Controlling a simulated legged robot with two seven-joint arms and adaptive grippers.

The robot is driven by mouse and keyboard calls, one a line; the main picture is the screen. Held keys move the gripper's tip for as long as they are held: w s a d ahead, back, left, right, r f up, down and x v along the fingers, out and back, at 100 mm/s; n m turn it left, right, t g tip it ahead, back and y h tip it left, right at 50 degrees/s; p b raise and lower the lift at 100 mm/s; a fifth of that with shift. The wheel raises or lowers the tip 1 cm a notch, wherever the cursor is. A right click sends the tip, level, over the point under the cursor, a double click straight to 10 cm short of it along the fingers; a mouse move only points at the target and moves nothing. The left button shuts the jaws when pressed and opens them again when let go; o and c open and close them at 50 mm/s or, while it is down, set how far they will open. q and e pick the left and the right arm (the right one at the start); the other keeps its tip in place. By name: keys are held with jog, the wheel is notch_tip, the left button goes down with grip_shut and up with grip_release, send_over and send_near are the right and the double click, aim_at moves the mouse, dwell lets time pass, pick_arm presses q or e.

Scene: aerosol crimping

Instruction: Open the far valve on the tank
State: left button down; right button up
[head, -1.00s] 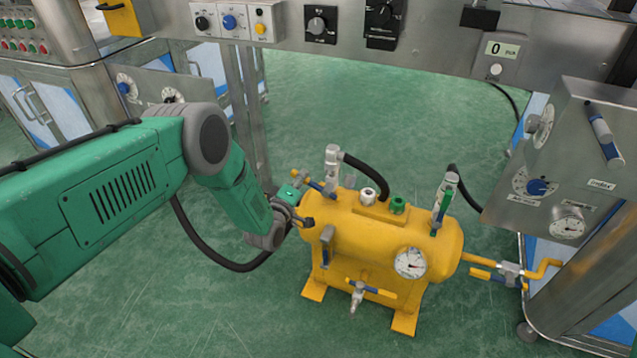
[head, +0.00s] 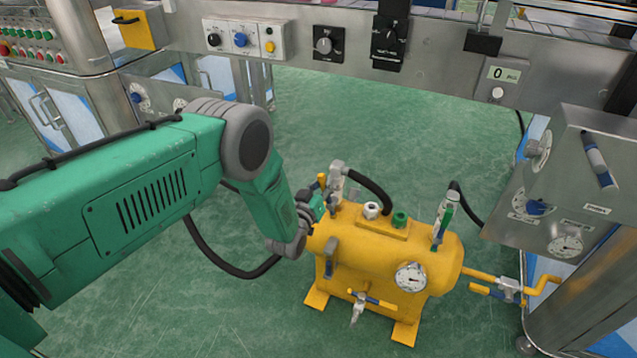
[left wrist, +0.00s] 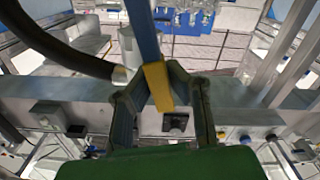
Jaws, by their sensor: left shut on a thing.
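The yellow tank (head: 385,255) stands on the floor in the lower middle of the head view. Its far valve (head: 336,172) is at the back left, a metal body with a black hose. The valve's handle (head: 321,181) has a yellow end and a blue part. My left gripper (head: 316,203) is at this handle, its fingers partly hidden behind my arm. In the left wrist view my left gripper (left wrist: 160,82) has its fingers shut on the yellow end of the blue handle (left wrist: 157,86). My right gripper is not in view.
Another blue and yellow handle (head: 367,299) is low at the front. A panel box (head: 560,190) stands at right. Green floor (head: 340,115) is clear behind the tank.

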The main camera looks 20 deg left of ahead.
pick_arm(q)
jog(key=shift+s+d+m, duration=0.15)
jog(key=shift+m, duration=0.55)
jog(key=shift+d+m, duration=0.8)
jog(key=shift+d, duration=0.05)
jog(key=c, duration=1.5)
grip_release()
jog(key=shift+s, duration=0.1)
jog(key=shift+d+r, duration=0.1)
jog(key=shift+r, duration=0.05)
